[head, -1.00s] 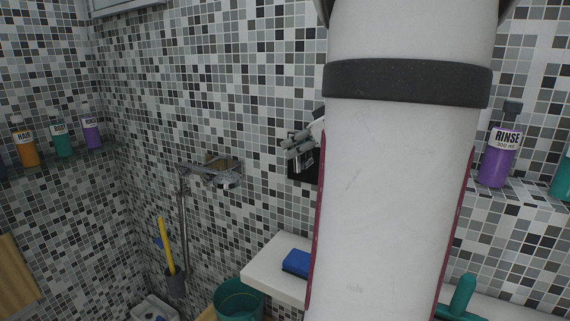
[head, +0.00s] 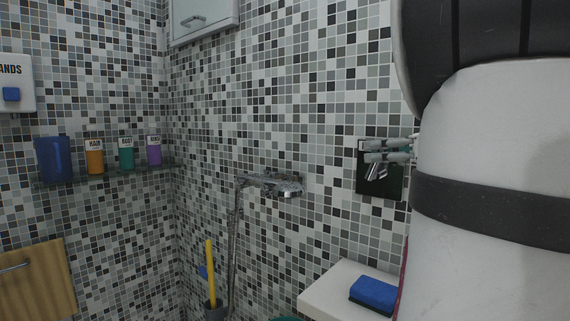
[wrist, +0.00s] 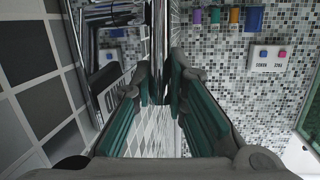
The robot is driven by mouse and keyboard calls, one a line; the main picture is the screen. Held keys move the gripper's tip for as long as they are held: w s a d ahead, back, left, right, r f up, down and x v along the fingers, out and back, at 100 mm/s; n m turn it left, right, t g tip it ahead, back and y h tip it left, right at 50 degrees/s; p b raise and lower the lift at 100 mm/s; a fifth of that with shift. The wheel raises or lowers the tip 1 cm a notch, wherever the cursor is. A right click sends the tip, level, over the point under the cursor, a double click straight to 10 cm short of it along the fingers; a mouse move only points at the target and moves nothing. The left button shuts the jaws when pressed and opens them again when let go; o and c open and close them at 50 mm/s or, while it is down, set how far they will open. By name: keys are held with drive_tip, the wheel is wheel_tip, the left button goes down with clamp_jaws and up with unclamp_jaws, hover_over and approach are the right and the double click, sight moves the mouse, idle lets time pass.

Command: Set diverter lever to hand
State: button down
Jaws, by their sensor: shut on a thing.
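The dark diverter plate (head: 393,188) is on the tiled wall, right of the middle in the head view. The chrome diverter lever (head: 372,171) shows in front of it. My gripper (head: 384,150) is at the upper part of the plate, with my arm covering the area to its right. In the wrist view my gripper (wrist: 159,92) is shut on the lever (wrist: 158,50), a shiny bar running up between the fingers. The plate (wrist: 104,88) is close on the left there, with white lettering partly visible. The lever's exact setting cannot be told.
A chrome shower mixer (head: 272,186) with a hose is on the wall to the left. A white ledge (head: 335,295) with a blue sponge (head: 374,294) is below the plate. Several bottles stand on a shelf (head: 100,174) at far left.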

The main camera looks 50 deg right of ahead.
drive_tip(key=shift+s+f+b, duration=0.15)
drive_tip(key=shift+b, duration=0.2)
idle(0.3)
drive_tip(key=c, duration=1.8)
unclamp_jaws()
drive_tip(key=shift+c, duration=0.2)
drive_tip(key=s+a+r, duration=0.1)
drive_tip(key=s, duration=1)
drive_tip(key=shift+s+r, duration=0.35)
drive_tip(key=shift+s, duration=0.05)
